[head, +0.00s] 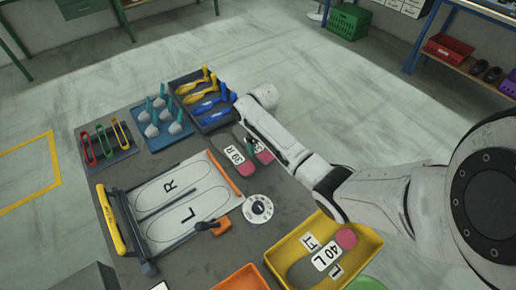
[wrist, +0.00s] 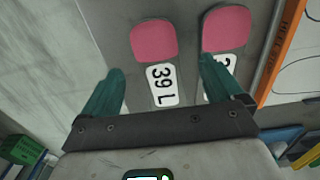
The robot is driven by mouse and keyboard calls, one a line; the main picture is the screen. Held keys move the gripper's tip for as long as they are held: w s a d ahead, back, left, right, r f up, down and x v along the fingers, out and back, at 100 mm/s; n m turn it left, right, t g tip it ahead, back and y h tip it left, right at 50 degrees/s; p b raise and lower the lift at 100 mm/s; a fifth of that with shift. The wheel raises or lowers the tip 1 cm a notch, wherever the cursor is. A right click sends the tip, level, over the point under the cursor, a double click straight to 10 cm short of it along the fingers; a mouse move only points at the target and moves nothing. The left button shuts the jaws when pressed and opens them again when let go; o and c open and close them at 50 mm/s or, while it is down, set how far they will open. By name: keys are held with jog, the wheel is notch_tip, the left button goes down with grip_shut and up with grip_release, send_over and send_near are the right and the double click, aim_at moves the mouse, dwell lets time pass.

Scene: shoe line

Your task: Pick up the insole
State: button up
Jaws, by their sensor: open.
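Two grey insoles with pink ends lie side by side on the dark table. The 39 L insole has its pink end (wrist: 154,40) and white label in the wrist view, between my fingers in that picture. Its pink end also shows in the head view (head: 265,157), with the rest partly hidden by my gripper. The 39 R insole (head: 243,166) lies to its left in the head view; its pink end shows at the right in the wrist view (wrist: 226,28), its label partly covered by a finger. My gripper (wrist: 160,67) is open, its green fingers apart and empty, above the insoles.
A yellow tray (head: 284,278) at the front right holds a 40 L insole. Trays of tools line the table's far side.

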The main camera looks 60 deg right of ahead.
aim_at(263, 153)
jog(key=shift+d+f, duration=0.2)
jog(key=shift+f, duration=2)
jog(key=c, duration=1.1)
jog(key=shift+r, duration=0.1)
